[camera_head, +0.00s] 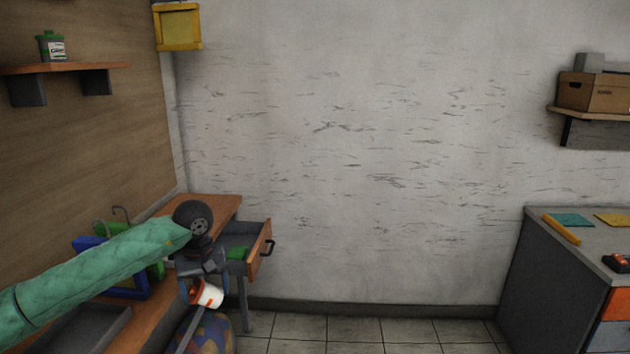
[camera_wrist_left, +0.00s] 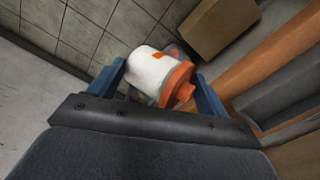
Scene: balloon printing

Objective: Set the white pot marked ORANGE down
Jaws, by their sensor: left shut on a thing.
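The white pot (camera_head: 210,294) with orange parts hangs tilted in my left gripper (camera_head: 197,284), in front of the wooden desk and its open drawer. In the left wrist view the pot (camera_wrist_left: 150,68) lies between the two blue fingers of my left gripper (camera_wrist_left: 160,78), its orange end towards the right finger. The gripper is shut on it, and the pot is clear of the desk top. Its lettering cannot be read. My right gripper is not in view.
The wooden desk (camera_head: 222,206) is at the left, with an open drawer (camera_head: 262,250) holding something green. A multicoloured round object (camera_head: 212,335) is below the pot. A cardboard box (camera_wrist_left: 222,25) stands on the tiled floor. A grey cabinet (camera_head: 548,285) is at the right.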

